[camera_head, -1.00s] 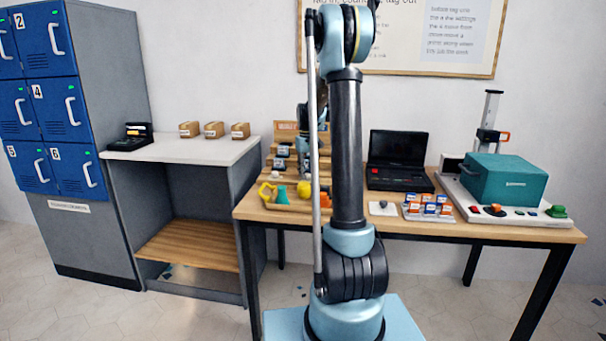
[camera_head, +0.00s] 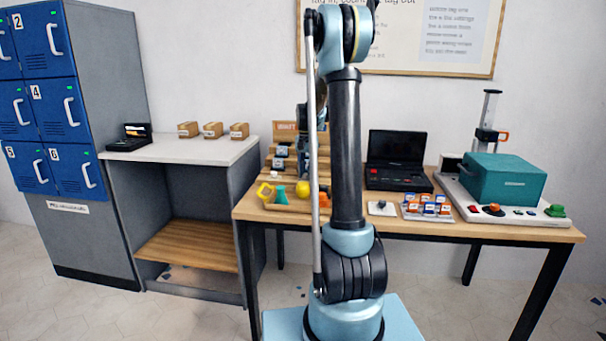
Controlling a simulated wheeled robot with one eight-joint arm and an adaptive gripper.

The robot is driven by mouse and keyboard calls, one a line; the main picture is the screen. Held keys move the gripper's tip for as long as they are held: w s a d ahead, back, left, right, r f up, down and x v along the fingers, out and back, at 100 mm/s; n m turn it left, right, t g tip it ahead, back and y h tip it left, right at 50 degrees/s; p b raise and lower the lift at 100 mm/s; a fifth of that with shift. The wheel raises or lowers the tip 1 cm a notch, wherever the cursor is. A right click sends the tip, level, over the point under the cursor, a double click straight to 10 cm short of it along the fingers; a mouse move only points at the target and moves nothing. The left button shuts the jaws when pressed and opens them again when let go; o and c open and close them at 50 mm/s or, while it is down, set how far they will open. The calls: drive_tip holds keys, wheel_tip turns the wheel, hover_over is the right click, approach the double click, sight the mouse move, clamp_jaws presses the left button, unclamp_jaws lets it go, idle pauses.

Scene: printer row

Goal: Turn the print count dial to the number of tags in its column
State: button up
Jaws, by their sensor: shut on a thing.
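My gripper (camera_head: 304,168) is small and mostly hidden behind my own arm. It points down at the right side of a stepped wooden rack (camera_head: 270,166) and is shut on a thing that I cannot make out. Small dark-and-white pieces (camera_head: 281,150) sit on the rack's steps, under a sign (camera_head: 285,127) that seems to read WAIT. A tray (camera_head: 411,217) holds several blue, orange and white tag-like blocks (camera_head: 428,208). I cannot pick out the print count dial. A white plate with a small dark knob (camera_head: 381,208) lies left of the tray.
A black open-lidded case (camera_head: 398,160) stands behind the tray. A teal press (camera_head: 506,180) stands on a white base with red and green knobs at the right. Small boxes (camera_head: 213,130) stand on the left counter.

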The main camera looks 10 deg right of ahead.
sight(306, 174)
drive_tip(key=m, duration=0.3)
drive_tip(key=shift+w+a+m, duration=0.1)
drive_tip(key=shift+a+m, duration=0.1)
drive_tip(key=shift+m, duration=0.1)
drive_tip(key=shift+o, duration=0.2)
drive_tip(key=shift+w+m, duration=0.1)
drive_tip(key=shift+m, duration=0.5)
drive_tip(key=shift+o, duration=0.2)
drive_tip(key=o, duration=1)
wheel_tip(306, 174, up, 12)
drive_tip(key=shift+f, duration=0.1)
